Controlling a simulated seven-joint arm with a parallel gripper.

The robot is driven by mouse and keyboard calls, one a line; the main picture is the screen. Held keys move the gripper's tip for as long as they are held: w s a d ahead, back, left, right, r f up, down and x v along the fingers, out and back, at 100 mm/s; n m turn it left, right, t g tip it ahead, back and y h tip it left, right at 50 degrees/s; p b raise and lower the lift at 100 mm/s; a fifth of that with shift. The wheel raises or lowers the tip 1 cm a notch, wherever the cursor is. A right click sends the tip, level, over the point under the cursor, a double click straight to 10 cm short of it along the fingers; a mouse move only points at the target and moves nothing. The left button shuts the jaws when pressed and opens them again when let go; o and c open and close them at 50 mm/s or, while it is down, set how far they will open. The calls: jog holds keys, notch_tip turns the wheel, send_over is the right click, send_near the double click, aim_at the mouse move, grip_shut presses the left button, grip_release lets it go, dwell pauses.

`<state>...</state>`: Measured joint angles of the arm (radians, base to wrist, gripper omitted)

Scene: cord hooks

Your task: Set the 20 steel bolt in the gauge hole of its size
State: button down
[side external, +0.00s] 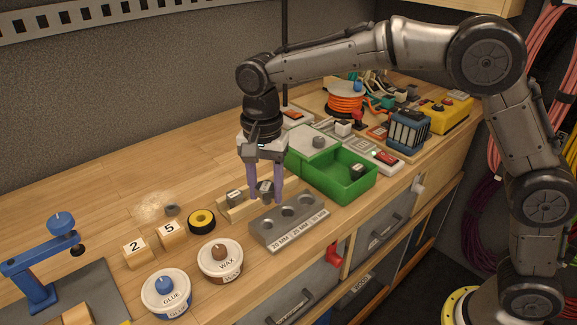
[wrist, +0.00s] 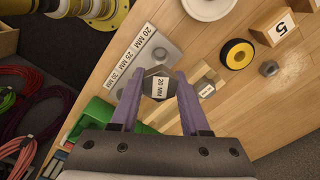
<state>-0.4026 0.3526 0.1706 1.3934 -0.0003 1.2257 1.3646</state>
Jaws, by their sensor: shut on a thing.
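The 20 steel bolt (side external: 266,187), a dark hex head with a white 20 MM label, is between the purple fingers of my gripper (side external: 265,197). In the wrist view the labelled head (wrist: 159,86) faces the camera, pinched between both fingertips of my gripper (wrist: 158,92). The grey gauge block (side external: 257,233) lies just right of and in front of my gripper. Its holes show as dark and open in the side view, with size labels along the front edge. The bolt's shank is hidden, and I cannot tell its height above the table.
A wooden rack (side external: 226,214) beside my gripper holds another labelled bolt (side external: 234,196). A green bin (side external: 333,187) stands behind the gauge. Wax (side external: 220,260) and glue (side external: 166,293) tubs, numbered blocks (side external: 136,251) and a yellow-black roll (side external: 202,221) stand left. Open wood lies at the back left.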

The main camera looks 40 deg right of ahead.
aim_at(266, 203)
jog(key=shift+s+a+f, duration=0.1)
jog(key=shift+f, duration=2.6)
jog(key=shift+f, duration=0.65)
dwell(1.9)
jog(key=shift+r, duration=0.25)
dwell(2.5)
